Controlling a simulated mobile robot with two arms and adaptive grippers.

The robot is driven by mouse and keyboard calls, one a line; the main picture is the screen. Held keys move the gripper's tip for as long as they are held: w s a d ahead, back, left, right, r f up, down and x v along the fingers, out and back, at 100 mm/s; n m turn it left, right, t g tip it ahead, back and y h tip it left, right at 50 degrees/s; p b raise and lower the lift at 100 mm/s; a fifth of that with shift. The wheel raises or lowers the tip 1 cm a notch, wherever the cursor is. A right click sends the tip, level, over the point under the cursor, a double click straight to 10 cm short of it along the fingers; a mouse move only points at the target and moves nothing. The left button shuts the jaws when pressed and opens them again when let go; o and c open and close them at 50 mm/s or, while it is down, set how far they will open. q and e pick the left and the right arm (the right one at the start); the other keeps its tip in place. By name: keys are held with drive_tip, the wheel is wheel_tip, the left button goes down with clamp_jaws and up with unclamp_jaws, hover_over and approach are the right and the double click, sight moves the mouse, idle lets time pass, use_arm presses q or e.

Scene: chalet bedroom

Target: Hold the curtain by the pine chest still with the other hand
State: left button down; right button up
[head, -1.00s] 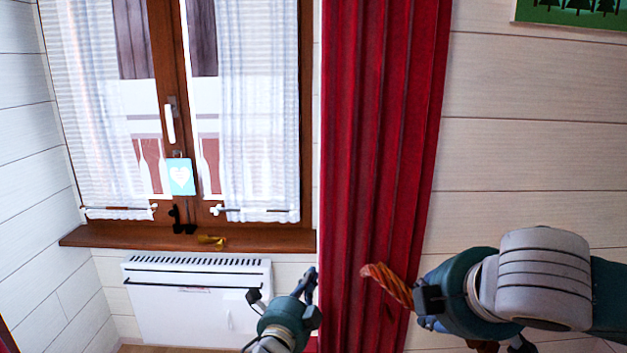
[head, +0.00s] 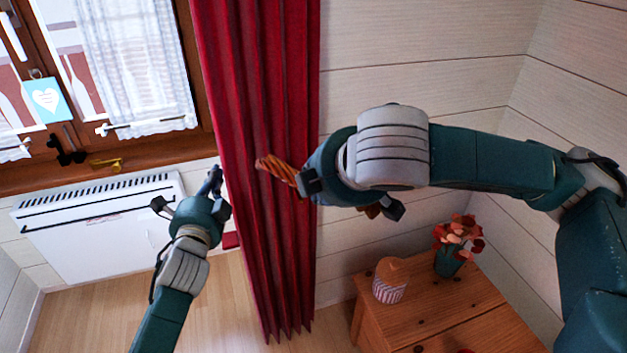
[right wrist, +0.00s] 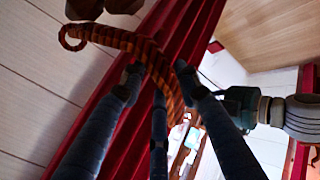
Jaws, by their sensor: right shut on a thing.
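The red curtain (head: 265,90) hangs in folds left of the pine chest (head: 425,310); it also shows behind the fingers in the right wrist view (right wrist: 200,30). My right gripper (right wrist: 157,73) is shut on an orange-brown braided tieback rope (right wrist: 115,40) with a ring at one end. In the head view, the rope (head: 272,168) sticks out left of the gripper, in front of the curtain. My left gripper (head: 214,181) is at the curtain's left edge. I cannot tell whether it touches the cloth or how far its fingers are apart.
A white heater (head: 100,230) stands under the window sill (head: 140,155) at the left. On the chest are a vase with red flowers (head: 452,258) and a striped cup-like object (head: 388,285). Wooden floor (head: 215,310) shows clear left of the curtain.

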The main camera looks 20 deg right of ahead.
drive_tip(key=a+f+n+t+y, duration=0.25)
drive_tip(key=a+f, duration=0.45)
drive_tip(key=f, duration=0.6)
drive_tip(key=a+f+n+t+y, duration=0.15)
drive_tip(key=a+f+n, duration=0.25)
drive_tip(key=a+f, duration=0.6)
drive_tip(key=w+d+f+t+h, duration=0.1)
drive_tip(key=w+d+f+t, duration=0.2)
drive_tip(key=w+f, duration=0.15)
drive_tip(key=s+d+f+t+h, duration=0.2)
drive_tip(key=s+d, duration=0.1)
drive_tip(key=d, duration=0.2)
drive_tip(key=w+f, duration=0.1)
drive_tip(key=w, duration=0.8)
drive_tip(key=shift+d+f+m, duration=0.2)
drive_tip(key=shift+f+m, duration=0.05)
drive_tip(key=shift+m, duration=0.2)
